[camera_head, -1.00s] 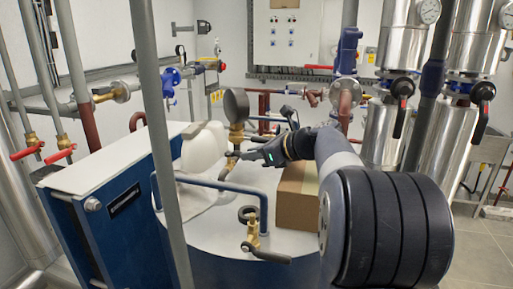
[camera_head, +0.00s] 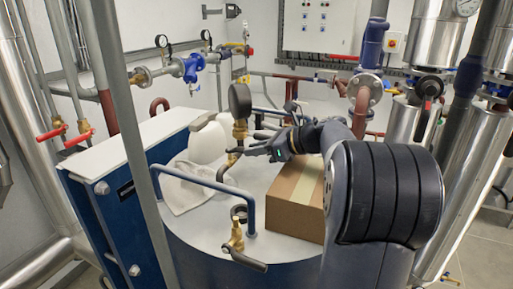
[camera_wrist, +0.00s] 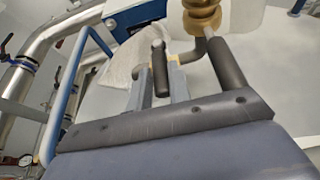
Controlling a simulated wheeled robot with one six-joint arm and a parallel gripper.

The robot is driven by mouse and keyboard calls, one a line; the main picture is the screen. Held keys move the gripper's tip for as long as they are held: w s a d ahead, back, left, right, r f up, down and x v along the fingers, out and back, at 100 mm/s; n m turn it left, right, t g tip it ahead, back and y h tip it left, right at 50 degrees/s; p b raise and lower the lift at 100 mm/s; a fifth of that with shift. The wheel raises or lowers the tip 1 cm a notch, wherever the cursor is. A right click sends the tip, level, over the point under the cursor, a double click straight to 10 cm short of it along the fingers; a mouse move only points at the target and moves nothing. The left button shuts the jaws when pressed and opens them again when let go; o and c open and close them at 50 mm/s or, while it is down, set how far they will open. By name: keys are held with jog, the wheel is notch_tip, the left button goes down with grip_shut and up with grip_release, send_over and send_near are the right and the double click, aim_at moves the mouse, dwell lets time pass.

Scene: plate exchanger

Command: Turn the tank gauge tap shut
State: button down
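The tank gauge (camera_head: 239,99) is a dark round dial standing on a brass tap (camera_head: 240,130) above the pale tank top (camera_head: 285,245). A dark curved pipe (camera_head: 224,168) runs down from the tap. Whether the fingers touch the handle is unclear.
A cardboard box (camera_head: 295,200) stands on the tank under my forearm. A white canister (camera_head: 207,142) and a cloth (camera_head: 185,190) lie left of the tap. A blue rail (camera_head: 205,182) and another brass valve (camera_head: 237,235) are in front. A grey upright pipe (camera_head: 125,130) crosses the left foreground.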

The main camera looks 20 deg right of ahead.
jog(key=c, duration=1.3)
grip_release()
jog(key=b+v, duration=0.1)
jog(key=v, duration=0.9)
jog(key=shift+s+d+r+b, duration=0.1)
jog(key=shift+s+d+b, duration=0.2)
jog(key=p+x, duration=0.1)
jog(key=x, duration=0.9)
jog(key=shift+w+a+p, duration=0.2)
jog(key=shift+a+p, duration=0.05)
jog(key=shift+p, duration=0.15)
jog(key=shift+w+a+f+b, duration=0.1)
jog(key=shift+w+f+b, duration=0.1)
jog(key=shift+f+b, duration=0.25)
jog(key=shift+s+a+r+m+t+h+b, duration=0.15)
jog(key=shift+s+r+m+t+h+b, duration=0.15)
jog(key=shift+s+m+h+b, duration=0.15)
jog(key=shift+w+a, duration=0.15)
jog(key=shift+a, duration=0.05)
